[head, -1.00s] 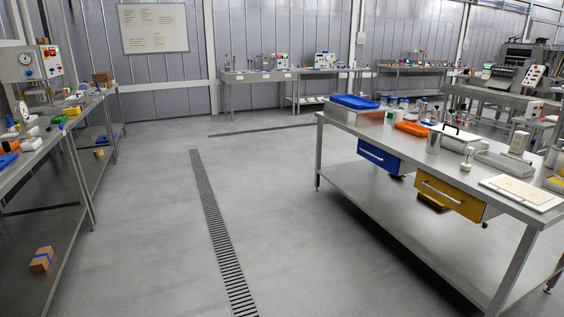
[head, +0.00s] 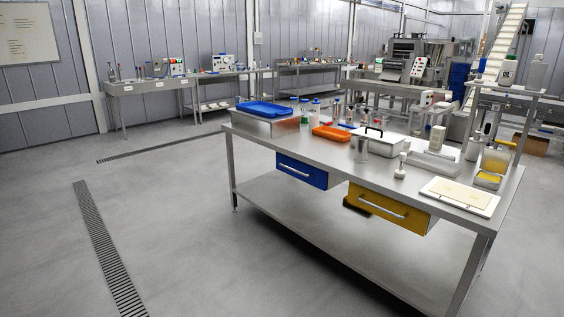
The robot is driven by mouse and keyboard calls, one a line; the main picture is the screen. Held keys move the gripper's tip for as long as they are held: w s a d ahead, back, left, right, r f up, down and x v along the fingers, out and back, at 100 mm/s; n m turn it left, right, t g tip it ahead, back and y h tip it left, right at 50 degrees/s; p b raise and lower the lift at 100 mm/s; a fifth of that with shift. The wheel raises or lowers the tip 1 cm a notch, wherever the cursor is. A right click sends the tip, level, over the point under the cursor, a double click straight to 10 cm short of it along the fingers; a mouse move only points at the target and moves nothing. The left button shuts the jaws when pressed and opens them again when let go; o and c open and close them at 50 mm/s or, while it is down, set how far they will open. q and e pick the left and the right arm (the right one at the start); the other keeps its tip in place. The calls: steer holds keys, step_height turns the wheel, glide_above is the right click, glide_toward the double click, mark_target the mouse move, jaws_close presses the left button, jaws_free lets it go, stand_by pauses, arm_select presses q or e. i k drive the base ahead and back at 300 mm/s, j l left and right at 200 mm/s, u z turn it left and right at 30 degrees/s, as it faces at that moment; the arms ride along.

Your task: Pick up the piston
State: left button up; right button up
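A small white plunger-shaped piece (head: 400,168) stands upright near the front edge of the steel table (head: 300,158). It may be the piston, but it is too small to be sure. A metal cylinder (head: 360,149) stands to its left, and a white board (head: 459,195) lies to its right. Neither of my grippers shows in the head view.
The table has a blue drawer (head: 302,171) and a yellow drawer (head: 390,208) under its front edge. A blue tray (head: 264,108) and an orange tray (head: 331,133) are on top. Open floor (head: 180,220) with a drain grate (head: 105,250) lies to the left.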

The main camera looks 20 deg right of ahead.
mark_target(400, 174)
steer(key=i+l+z, duration=0.25)
steer(key=i, duration=0.85)
steer(key=i+l+z, duration=0.2)
steer(key=i+l, duration=0.3)
steer(key=i, duration=0.15)
